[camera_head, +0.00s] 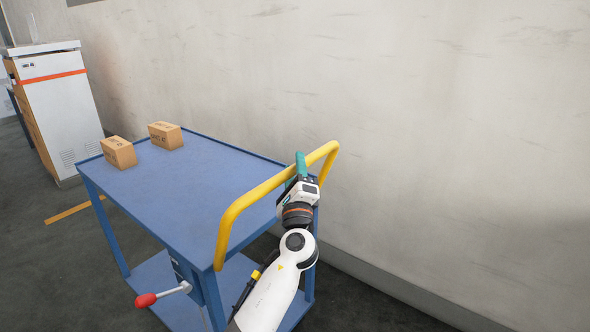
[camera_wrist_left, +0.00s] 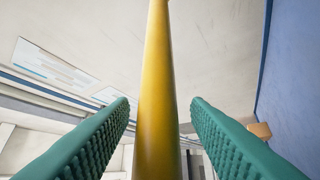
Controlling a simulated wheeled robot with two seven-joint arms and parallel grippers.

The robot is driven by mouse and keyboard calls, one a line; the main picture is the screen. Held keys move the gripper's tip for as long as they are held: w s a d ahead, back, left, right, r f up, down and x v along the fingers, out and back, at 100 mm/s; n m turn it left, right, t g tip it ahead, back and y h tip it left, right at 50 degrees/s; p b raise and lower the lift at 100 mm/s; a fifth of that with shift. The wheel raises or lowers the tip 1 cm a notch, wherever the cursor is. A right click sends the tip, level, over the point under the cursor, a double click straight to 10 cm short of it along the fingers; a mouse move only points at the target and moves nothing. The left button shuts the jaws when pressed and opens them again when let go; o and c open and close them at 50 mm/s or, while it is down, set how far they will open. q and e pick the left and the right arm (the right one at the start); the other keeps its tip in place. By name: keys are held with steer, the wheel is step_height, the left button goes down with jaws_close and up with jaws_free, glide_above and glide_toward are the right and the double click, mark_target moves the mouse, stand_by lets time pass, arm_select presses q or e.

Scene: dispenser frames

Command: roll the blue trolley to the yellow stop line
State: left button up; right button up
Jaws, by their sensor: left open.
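The blue trolley (camera_head: 200,205) stands beside the wall, with a yellow push handle (camera_head: 240,205) at its near end. My left gripper (camera_head: 301,165) is at the right part of this handle. In the left wrist view, the yellow handle bar (camera_wrist_left: 157,60) runs between the two green fingers of my left gripper (camera_wrist_left: 160,105), which are open with a gap on both sides. The yellow stop line (camera_head: 72,212) shows on the floor left of the trolley, partly hidden behind it. My right gripper is not in view.
Two cardboard boxes (camera_head: 119,152) (camera_head: 166,135) sit at the trolley's far end. A lever with a red knob (camera_head: 146,300) sticks out at its near left. A white cabinet (camera_head: 60,110) stands beyond. The wall (camera_head: 430,130) runs close along the right.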

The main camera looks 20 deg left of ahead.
arm_select(q)
jaws_close()
